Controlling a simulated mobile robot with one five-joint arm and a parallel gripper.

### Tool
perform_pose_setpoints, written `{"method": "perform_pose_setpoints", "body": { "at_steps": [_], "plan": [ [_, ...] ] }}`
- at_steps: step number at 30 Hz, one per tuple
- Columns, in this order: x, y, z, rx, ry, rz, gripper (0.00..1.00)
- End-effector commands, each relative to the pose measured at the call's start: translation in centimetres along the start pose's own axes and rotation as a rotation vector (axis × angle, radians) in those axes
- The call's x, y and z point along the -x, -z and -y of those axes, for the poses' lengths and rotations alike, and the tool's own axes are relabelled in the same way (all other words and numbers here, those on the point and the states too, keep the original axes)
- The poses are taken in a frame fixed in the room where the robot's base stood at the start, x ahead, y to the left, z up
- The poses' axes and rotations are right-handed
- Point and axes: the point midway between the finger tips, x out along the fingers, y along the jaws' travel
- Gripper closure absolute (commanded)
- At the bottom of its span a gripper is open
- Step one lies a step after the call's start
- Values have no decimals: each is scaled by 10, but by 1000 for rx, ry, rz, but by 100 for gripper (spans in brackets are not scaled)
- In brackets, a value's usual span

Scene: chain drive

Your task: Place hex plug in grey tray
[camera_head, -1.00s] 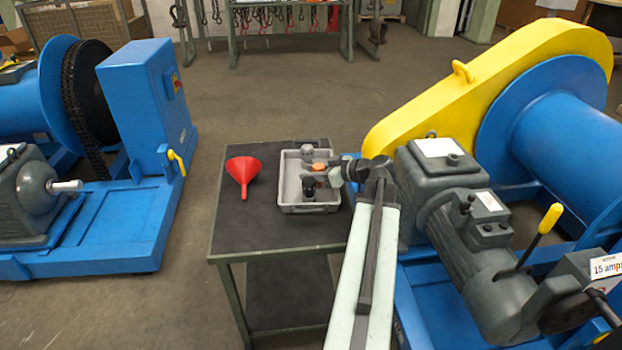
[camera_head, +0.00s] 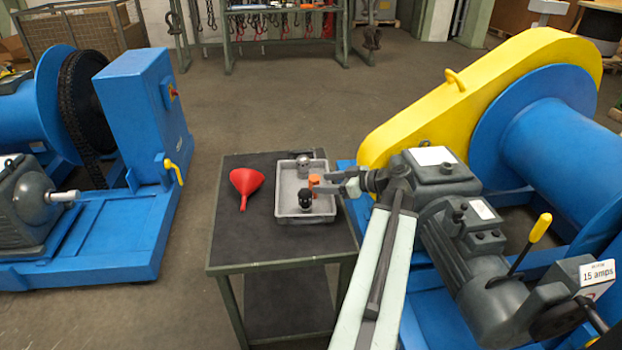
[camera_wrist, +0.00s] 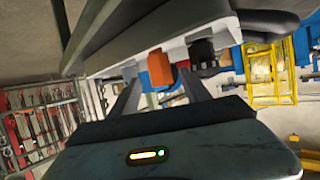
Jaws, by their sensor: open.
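The grey tray (camera_head: 287,187) stands on the dark top of a small table. An orange piece (camera_head: 314,180), which I take for the hex plug, shows within the tray's outline near its right side. It also shows just ahead of the fingertips in the wrist view (camera_wrist: 159,70). A black part (camera_head: 305,199) and a grey metal part (camera_head: 303,166) are in the tray too. My gripper (camera_head: 322,185) is open at the tray's right side, its fingers pointing left toward the orange piece. I cannot tell whether they touch it.
A red funnel (camera_head: 245,184) lies on the small table (camera_head: 240,245), left of the tray. A blue machine with a yellow guard (camera_head: 470,95) and a grey motor (camera_head: 470,235) stands close on the right. Another blue machine (camera_head: 140,110) stands left.

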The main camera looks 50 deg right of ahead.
Motion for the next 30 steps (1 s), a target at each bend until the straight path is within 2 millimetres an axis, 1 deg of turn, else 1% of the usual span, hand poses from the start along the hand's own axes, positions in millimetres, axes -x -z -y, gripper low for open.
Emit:
{"method": "perform_pose_setpoints", "body": {
  "at_steps": [1,3,6,9,30],
  "plan": [
    [14,4,0,-1,-3,0,45],
    [27,4,0,-1,-3,0,45],
    [40,2,0,-1,-1,0,45],
    [46,1,0,0,0,0,45],
    [46,0,0,0,1,0,45]
  ]
}}
